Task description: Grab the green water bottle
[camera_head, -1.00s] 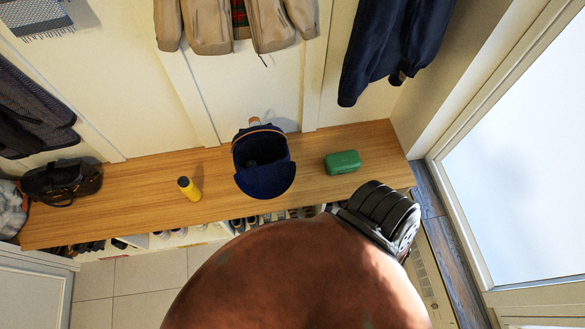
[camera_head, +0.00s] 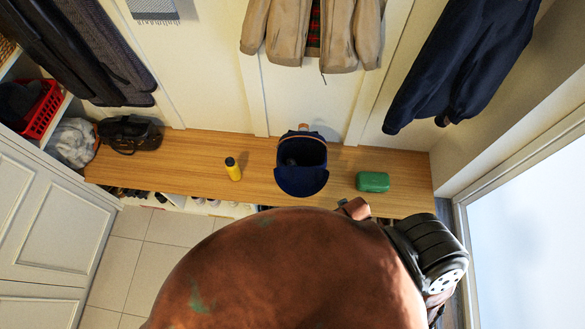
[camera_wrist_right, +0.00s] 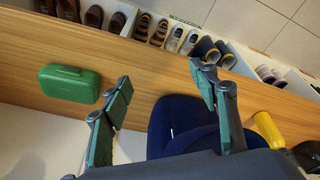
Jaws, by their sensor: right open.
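I see no green water bottle. A yellow bottle with a dark cap (camera_head: 233,169) stands on the wooden bench; it also shows in the right wrist view (camera_wrist_right: 267,130). A green rounded case (camera_head: 373,182) lies near the bench's right end and shows at the left of the right wrist view (camera_wrist_right: 70,84). My right gripper (camera_wrist_right: 163,88) is open and empty over the bench, its fingers wide apart, between the green case and the yellow bottle. My left gripper is not in view.
A dark blue backpack (camera_head: 301,180) stands on the bench (camera_head: 190,150) between bottle and case, close below my right fingers in the wrist view. Shoes (camera_wrist_right: 158,32) fill cubbies under the bench. A black bag (camera_head: 130,133) sits at the bench's left. Coats hang above.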

